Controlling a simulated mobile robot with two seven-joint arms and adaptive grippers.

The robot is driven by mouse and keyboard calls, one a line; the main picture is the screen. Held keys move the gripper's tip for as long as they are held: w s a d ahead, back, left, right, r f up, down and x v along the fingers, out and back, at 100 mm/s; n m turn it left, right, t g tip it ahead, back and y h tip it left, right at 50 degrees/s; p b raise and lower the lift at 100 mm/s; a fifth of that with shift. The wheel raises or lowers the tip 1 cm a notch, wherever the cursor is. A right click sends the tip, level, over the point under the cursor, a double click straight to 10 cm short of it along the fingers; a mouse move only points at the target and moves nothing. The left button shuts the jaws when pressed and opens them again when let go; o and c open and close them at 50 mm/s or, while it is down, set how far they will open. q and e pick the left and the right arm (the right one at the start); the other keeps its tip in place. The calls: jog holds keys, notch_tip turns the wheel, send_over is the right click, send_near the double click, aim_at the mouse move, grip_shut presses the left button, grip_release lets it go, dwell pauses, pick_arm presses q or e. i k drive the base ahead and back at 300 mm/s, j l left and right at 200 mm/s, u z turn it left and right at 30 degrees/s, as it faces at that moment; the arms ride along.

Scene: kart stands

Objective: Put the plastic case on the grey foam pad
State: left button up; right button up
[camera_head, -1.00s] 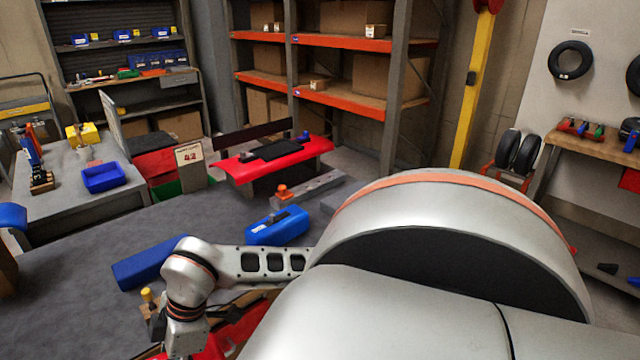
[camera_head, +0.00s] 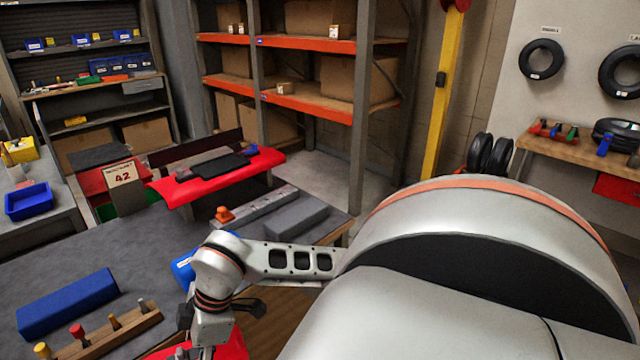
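The blue plastic case (camera_head: 182,267) lies on the dark bench behind my arm's wrist in the head view; most of it is hidden. A grey block that looks like the grey foam pad (camera_head: 297,223) lies near the bench's far right end, and its top looks bare. My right gripper (camera_head: 212,335) hangs below the wrist, near the bottom edge and in front of the case in the picture. Its fingertips are not clear, and I see nothing held. My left gripper is not in view.
A blue block (camera_head: 67,302) and a wooden rack of tools (camera_head: 105,335) lie on the left of the bench. A metal bar (camera_head: 258,207) with an orange piece (camera_head: 224,214) lies beside the grey pad. A red stand (camera_head: 222,170) stands behind the bench.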

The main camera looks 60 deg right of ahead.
aim_at(297, 213)
jog(key=k+l+z, duration=0.1)
jog(key=l+z, duration=0.2)
jog(key=l, duration=0.55)
jog(key=l+z, duration=0.25)
jog(key=l, duration=0.55)
